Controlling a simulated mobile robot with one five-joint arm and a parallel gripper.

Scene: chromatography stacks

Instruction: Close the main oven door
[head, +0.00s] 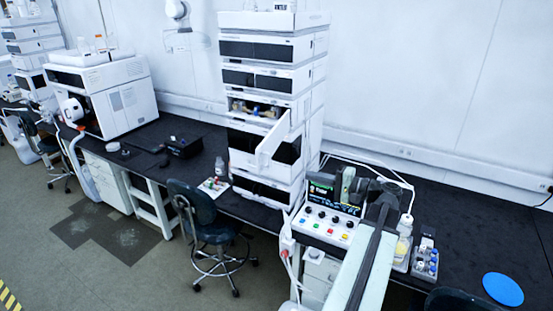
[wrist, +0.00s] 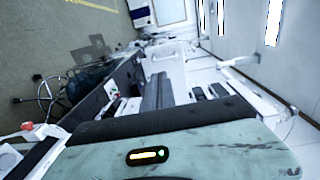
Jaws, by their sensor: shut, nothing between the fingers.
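The tall white chromatography stack (head: 312,75) stands on the black bench at the picture's centre. One door of it, a white panel (head: 273,146), is swung outward, seen nearly edge-on. It stands ajar beside an exposed compartment (head: 258,107) with small yellow and blue parts inside. My gripper (head: 350,184) is shut and empty, to the right of the stack and in front of the small control unit, apart from the door. In the wrist view its dark fingers (wrist: 155,92) show sideways. I cannot clearly pick out the open door in that view.
A control unit with coloured buttons (head: 325,222) sits below my gripper. A rack of small bottles (head: 425,258) and a blue disc (head: 502,289) are to the right. A dark chair (head: 192,205) stands before the bench, left of the stack. Floor at left is open.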

